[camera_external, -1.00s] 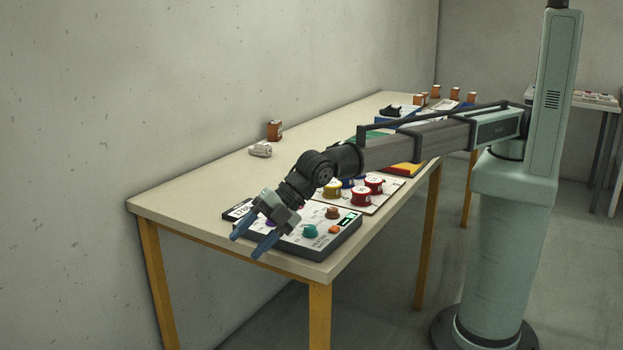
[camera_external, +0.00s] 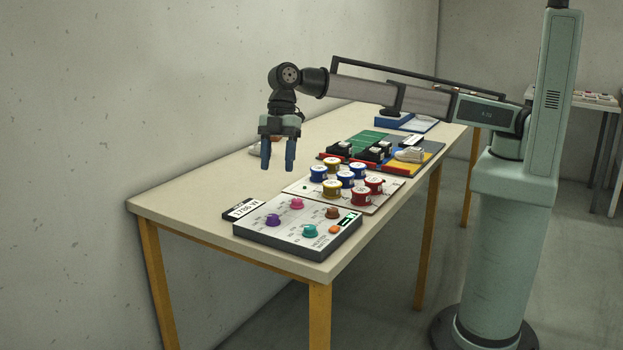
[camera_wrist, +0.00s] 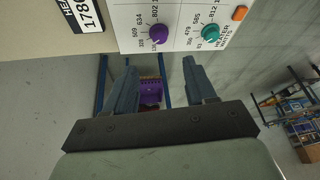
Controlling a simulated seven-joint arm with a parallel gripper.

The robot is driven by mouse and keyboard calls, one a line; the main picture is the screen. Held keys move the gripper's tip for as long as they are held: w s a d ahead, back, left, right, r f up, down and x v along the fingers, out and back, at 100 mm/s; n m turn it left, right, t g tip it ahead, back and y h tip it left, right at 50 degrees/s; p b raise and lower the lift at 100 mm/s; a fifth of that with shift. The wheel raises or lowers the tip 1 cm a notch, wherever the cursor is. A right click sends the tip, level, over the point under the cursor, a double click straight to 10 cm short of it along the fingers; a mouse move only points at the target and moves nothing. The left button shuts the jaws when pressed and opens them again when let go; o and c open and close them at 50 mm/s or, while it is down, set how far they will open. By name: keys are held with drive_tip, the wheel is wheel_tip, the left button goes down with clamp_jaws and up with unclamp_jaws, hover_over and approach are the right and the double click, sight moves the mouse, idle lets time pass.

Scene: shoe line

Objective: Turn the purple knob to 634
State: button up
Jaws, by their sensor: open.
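The purple knob (camera_external: 272,220) sits on a grey-white control panel (camera_external: 288,238) near the table's front end. In the wrist view the purple knob (camera_wrist: 158,33) has printed numbers around it, 634 among them at its upper left. I cannot tell exactly which number it points to. My gripper (camera_external: 278,163) is raised clear above the table, fingers pointing down, open and empty. In the wrist view my gripper (camera_wrist: 158,66) has its two fingers apart, with the purple knob beyond them, near the top edge.
The panel also carries teal (camera_external: 310,231), pink (camera_external: 297,203) and brown (camera_external: 332,212) knobs and an orange button (camera_external: 334,229). A 1786 label plate (camera_external: 243,209) adjoins it. Several coloured round pots (camera_external: 331,188) stand behind the panel. The table's left front is clear.

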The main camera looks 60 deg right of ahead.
sight(273, 216)
drive_tip(key=x, duration=1.1)
drive_tip(key=shift+f, duration=0.25)
drive_tip(key=shift+c, duration=0.2)
clamp_jaws()
